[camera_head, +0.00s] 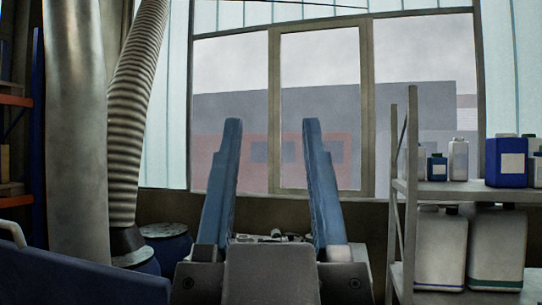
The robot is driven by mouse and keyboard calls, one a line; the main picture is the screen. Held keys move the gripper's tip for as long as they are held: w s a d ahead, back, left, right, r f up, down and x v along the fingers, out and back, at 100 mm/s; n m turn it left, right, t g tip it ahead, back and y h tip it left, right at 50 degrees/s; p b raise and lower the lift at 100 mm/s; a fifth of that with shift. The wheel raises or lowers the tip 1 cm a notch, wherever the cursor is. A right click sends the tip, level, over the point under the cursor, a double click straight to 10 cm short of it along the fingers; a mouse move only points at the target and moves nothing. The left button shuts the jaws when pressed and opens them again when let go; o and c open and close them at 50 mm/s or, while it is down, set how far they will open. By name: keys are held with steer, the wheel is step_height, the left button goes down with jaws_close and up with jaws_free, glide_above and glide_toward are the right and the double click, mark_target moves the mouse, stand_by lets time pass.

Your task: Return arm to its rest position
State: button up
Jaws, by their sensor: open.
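My gripper (272,124) shows at the bottom centre, with its two long blue fingers pointing up in the picture. The fingers are wide apart, and I see nothing held between them. The window shows through the gap. Small grey parts show low between the finger bases, partly hidden by the grey gripper body; I cannot tell what they are. Most of my arm is out of view, so its overall pose cannot be told.
A metal shelf (468,192) with bottles, a blue canister (506,162) and large white canisters (440,250) stands at the right. A ribbed hose (136,115), a thick pipe (78,130) and blue drums (168,247) are at the left. A window (320,105) is behind.

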step_height(320, 180, down, 6)
steer(key=b, duration=0.6)
steer(key=shift+w+f, duration=0.15)
stand_by(0.5)
